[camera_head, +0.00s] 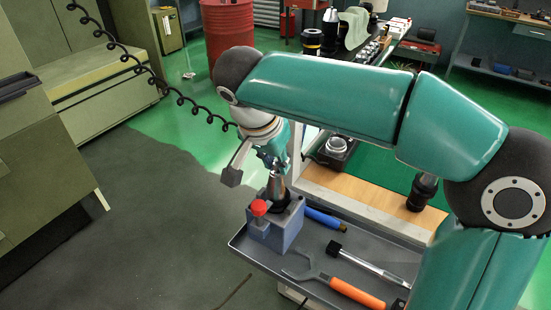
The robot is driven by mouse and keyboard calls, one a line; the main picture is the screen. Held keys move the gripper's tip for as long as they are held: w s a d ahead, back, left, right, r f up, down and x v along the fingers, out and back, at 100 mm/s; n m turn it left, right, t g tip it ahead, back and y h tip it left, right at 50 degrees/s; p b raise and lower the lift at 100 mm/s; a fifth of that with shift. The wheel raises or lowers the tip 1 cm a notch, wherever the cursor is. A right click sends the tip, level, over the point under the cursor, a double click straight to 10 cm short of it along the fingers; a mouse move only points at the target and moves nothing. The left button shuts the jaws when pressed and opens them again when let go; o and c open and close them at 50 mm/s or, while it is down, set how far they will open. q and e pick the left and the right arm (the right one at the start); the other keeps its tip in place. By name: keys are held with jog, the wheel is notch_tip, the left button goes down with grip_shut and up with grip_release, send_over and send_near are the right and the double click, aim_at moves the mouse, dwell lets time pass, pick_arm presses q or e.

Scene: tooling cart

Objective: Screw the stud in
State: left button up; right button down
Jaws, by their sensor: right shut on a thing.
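A blue-grey holding block (271,232) with a red knob (258,208) stands at the left end of the grey tray. A dark tapered holder (278,194) stands upright in it, narrow end up. My right gripper (272,162) points down just above the taper's top. It is shut on a small part, apparently the stud, which its fingers mostly hide. I cannot tell whether the stud touches the taper or how deep it sits. A grey bar with a dark end block (231,176) sticks out left of the gripper. My left gripper is not in view.
The grey tray (237,242) also holds a blue-handled tool (325,219), a hammer-like tool (365,262) and an orange-handled wrench (356,293). Behind is a wooden shelf (375,198) with a dark holder (422,191). The floor left of the cart is clear.

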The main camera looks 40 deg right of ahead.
jog(key=m+g, duration=0.1)
jog(key=m, duration=0.2)
jog(key=shift+m+p, duration=0.3)
jog(key=shift+m+g+p, duration=0.45)
jog(key=shift+m+g, duration=0.25)
jog(key=shift+m, duration=0.3)
jog(key=shift+m+g+p, duration=0.3)
jog(key=shift+m, duration=0.7)
jog(key=shift+m+g, duration=0.3)
jog(key=shift+m, duration=0.6)
jog(key=c, duration=0.9)
grip_release()
jog(key=shift+c, duration=0.2)
